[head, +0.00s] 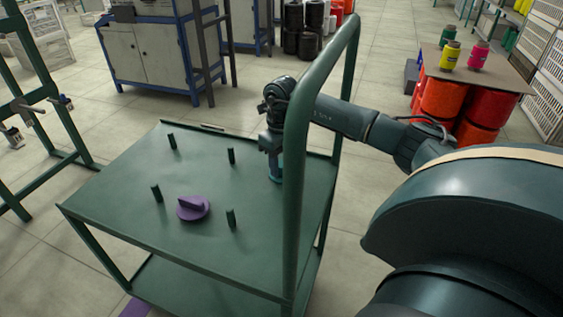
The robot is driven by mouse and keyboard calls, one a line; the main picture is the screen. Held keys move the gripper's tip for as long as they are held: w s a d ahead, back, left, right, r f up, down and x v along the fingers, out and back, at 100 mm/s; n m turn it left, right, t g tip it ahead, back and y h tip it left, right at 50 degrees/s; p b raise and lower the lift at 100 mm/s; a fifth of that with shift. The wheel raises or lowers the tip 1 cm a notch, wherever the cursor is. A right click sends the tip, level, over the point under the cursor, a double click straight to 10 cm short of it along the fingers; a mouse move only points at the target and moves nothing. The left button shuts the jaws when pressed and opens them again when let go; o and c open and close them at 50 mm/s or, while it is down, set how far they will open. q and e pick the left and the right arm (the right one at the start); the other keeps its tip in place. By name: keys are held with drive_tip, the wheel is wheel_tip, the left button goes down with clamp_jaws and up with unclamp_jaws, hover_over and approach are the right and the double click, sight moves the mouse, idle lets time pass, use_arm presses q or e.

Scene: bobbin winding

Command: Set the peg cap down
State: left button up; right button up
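A purple round cap (188,213) with a raised grip bar lies on the top of the green cart (120,215), between several short dark green pegs. I take it to be the peg cap; it is on no peg. My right gripper (275,172) points down over the cart's right side, well to the right of the purple cap and apart from it. The cart's handle post partly hides it. Something teal shows at its fingertips, too small to tell whether it is a finger or a held thing. My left gripper is not in view.
The cart's tall tubular handle (296,190) rises at its right side, close to my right forearm. The pegs, such as the front one (231,218), stand upright. Behind are a blue-framed cabinet (145,55) and red drums (442,97) under a board with thread cones.

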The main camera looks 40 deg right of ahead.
sight(281, 163)
drive_tip(key=shift+o, duration=1.4)
drive_tip(key=shift+r, duration=0.4)
use_arm(q)
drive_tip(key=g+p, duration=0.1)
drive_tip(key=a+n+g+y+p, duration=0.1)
drive_tip(key=p, duration=0.1)
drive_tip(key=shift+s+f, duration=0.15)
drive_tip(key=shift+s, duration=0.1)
use_arm(e)
wheel_tip(281, 163, up, 11)
drive_tip(key=shift+a+r, duration=0.1)
